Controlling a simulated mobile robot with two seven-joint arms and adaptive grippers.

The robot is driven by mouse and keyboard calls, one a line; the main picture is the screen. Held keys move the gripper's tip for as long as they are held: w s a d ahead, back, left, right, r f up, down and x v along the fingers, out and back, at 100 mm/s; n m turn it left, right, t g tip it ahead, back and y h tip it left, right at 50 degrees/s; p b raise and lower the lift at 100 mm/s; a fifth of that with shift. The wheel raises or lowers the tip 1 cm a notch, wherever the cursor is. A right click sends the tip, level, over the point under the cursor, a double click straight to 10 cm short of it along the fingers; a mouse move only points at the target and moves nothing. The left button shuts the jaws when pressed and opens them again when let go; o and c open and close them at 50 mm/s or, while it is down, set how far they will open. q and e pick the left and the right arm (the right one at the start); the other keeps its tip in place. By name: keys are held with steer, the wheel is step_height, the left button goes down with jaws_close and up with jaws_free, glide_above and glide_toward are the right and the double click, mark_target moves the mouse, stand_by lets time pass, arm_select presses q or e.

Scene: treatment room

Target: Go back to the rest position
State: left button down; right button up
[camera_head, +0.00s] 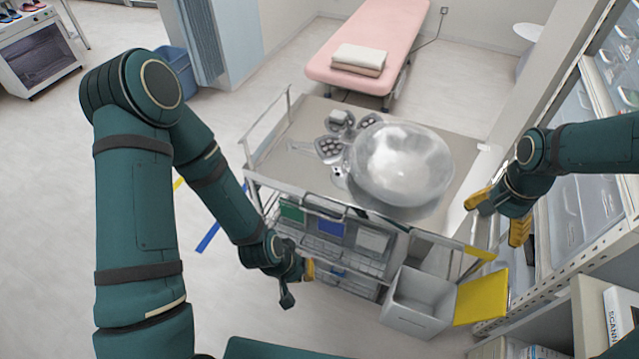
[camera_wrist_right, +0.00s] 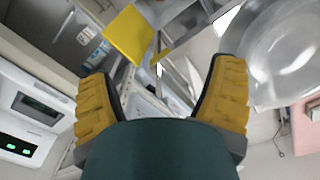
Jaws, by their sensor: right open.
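My right gripper (camera_head: 493,219) is open and empty at the right side of the metal trolley (camera_head: 462,165), apart from the large bowl on it. In the right wrist view its two yellow fingers (camera_wrist_right: 163,75) stand wide apart with nothing between them. My left gripper (camera_head: 296,273) hangs low by the trolley's front left side. Only part of its yellow finger shows, so its opening is unclear. No object shows in it.
The clear bowl (camera_head: 402,163) and small metal dishes (camera_head: 330,149) stand on the trolley. An open white bin (camera_head: 418,302) with a yellow lid (camera_head: 481,297) hangs at its front right. Drawer shelving (camera_head: 570,190) stands close on the right. A pink bed (camera_head: 368,38) is behind.

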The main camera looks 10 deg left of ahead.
steer(key=s+a+f+n+y+b, duration=0.1)
steer(key=s+a+f+n, duration=0.1)
steer(key=a+f, duration=0.3)
steer(key=s+a+f+n+t+y+b, duration=0.1)
steer(key=s+a+f, duration=0.3)
steer(key=f, duration=0.8)
steer(key=s+a+f+n+t+y+b, duration=0.1)
steer(key=s+a+f+n+y+b, duration=0.1)
steer(key=a+f, duration=0.6)
steer(key=shift+s+a+f+n+b, duration=0.15)
steer(key=shift+s+f+n+b, duration=0.4)
steer(key=shift+n, duration=0.45)
steer(key=shift+c, duration=0.3)
steer(key=c, duration=0.6)
steer(key=shift+w+a, duration=0.1)
steer(key=shift+a, duration=0.05)
